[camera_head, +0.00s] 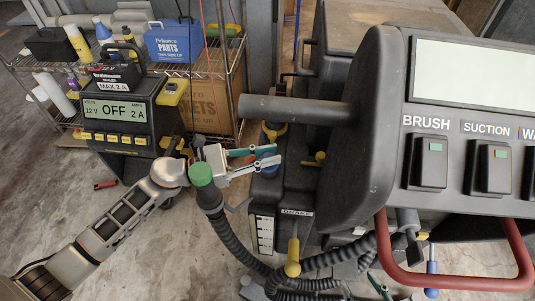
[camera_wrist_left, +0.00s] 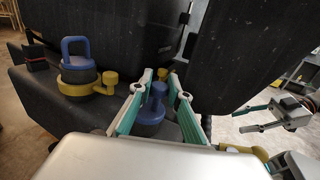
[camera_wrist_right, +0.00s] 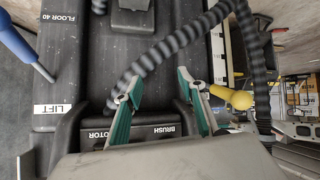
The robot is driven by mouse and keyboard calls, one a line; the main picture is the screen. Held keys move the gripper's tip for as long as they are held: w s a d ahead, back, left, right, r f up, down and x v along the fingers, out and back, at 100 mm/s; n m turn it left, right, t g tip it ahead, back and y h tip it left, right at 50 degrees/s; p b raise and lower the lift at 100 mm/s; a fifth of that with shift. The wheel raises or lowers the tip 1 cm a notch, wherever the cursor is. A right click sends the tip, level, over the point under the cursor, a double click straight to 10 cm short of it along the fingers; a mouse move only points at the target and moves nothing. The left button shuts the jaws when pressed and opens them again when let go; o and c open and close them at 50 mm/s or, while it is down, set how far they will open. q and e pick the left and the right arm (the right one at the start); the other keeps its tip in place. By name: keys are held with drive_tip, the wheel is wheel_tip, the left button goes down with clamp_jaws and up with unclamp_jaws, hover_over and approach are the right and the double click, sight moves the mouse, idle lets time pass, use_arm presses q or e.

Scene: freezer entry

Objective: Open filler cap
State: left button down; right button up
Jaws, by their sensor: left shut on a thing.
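A blue cap with an upright knob (camera_wrist_left: 154,103) sits on the dark machine body between the fingers of my left gripper (camera_wrist_left: 160,80). The fingers are shut on it. In the head view my left gripper (camera_head: 277,155) reaches in from the left and partly covers this blue cap (camera_head: 268,167). A second blue cap with a loop handle (camera_wrist_left: 77,52) stands in a yellow collar (camera_wrist_left: 88,86) to the left. No label shows which is the filler cap. My right gripper (camera_wrist_right: 160,83) is open and empty, above the machine; its fingers also show in the left wrist view (camera_wrist_left: 246,118).
A ribbed black hose with a green end (camera_head: 201,174) rises beside my left gripper. The grey handle bar (camera_head: 295,109) and control panel (camera_head: 425,140) stand to the right. A yellow-tipped brake lever (camera_head: 293,258) is below. A charger (camera_head: 118,110) and shelf are at left.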

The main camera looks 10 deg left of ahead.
use_arm(q)
drive_tip(key=shift+w+r+n+p, duration=0.3)
drive_tip(key=shift+r+p, duration=0.25)
drive_tip(key=shift+w+r+n+g+y+p, duration=0.3)
drive_tip(key=shift+w+r+n+p, duration=0.05)
drive_tip(key=shift+n+p, duration=0.3)
drive_tip(key=shift+w+r+n+p, duration=0.15)
drive_tip(key=shift+w+n+p, duration=0.1)
drive_tip(key=shift+p, duration=0.15)
drive_tip(key=shift+w+r+n+g+y+p, duration=0.1)
drive_tip(key=shift+w+n+g+y+p, duration=0.3)
drive_tip(key=shift+n+p, duration=0.4)
drive_tip(key=shift+w+n, duration=0.35)
drive_tip(key=shift+n, duration=0.15)
drive_tip(key=shift+w+n+g+p, duration=0.2)
drive_tip(key=shift+n+g+p, duration=0.1)
use_arm(e)
drive_tip(key=shift+s+d+r+h, duration=0.3)
drive_tip(key=shift+s+d, duration=0.15)
drive_tip(key=shift+d, duration=0.3)
use_arm(q)
drive_tip(key=shift+y, duration=0.3)
use_arm(e)
drive_tip(key=shift+s+f, duration=0.1)
drive_tip(key=shift+s, duration=0.05)
